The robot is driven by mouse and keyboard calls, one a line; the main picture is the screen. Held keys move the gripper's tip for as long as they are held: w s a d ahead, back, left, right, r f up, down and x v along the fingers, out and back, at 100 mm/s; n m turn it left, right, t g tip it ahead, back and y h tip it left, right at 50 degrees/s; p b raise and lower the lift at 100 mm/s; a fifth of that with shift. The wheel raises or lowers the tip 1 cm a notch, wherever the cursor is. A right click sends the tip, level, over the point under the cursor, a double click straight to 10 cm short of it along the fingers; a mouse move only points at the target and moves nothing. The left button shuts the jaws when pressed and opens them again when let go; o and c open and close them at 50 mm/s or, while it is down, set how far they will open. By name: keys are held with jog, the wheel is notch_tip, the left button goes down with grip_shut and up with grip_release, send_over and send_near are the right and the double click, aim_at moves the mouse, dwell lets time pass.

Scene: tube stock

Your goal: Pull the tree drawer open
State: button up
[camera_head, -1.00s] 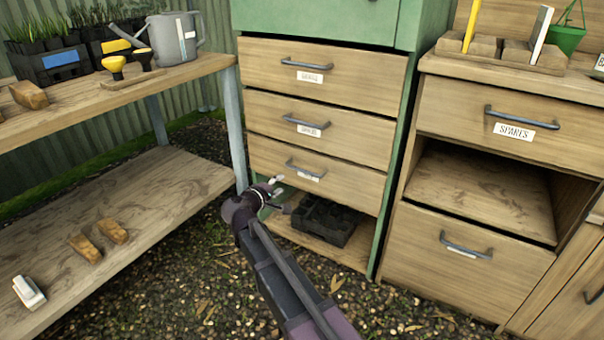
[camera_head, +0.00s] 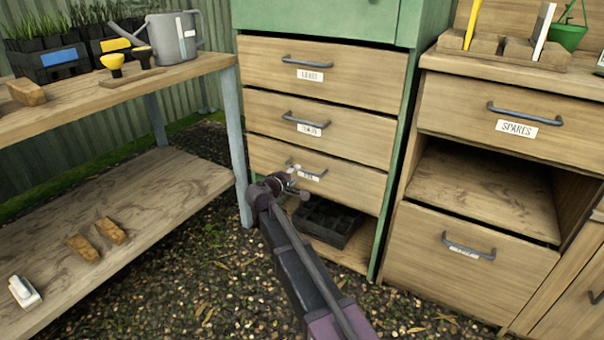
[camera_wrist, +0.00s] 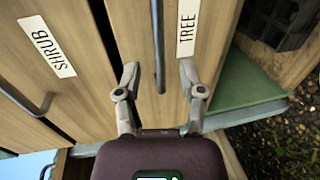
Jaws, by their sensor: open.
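The tree drawer (camera_head: 355,192) is the lowest of three wooden drawers in the green cabinet and looks shut. Its white TREE label (camera_wrist: 187,28) is readable in the wrist view. Its grey bar handle (camera_wrist: 159,50) runs up the wrist picture, beside the label. My gripper (camera_wrist: 159,72) is open, with one finger on each side of the handle's line; whether either touches the handle or drawer front, I cannot tell. In the head view my gripper (camera_head: 298,182) is in front of this drawer and covers part of its handle and label.
The shrub drawer (camera_wrist: 70,85) is directly above. A black tray (camera_head: 325,222) sits in the open space below. A wooden bench (camera_head: 190,75) stands left, and a cabinet with a SPARES drawer (camera_head: 480,105) stands right. Gravel ground (camera_head: 190,275) lies in front.

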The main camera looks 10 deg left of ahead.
aim_at(302, 170)
jog(key=shift+b+x, duration=0.35)
jog(key=shift+x, duration=1.9)
grip_shut()
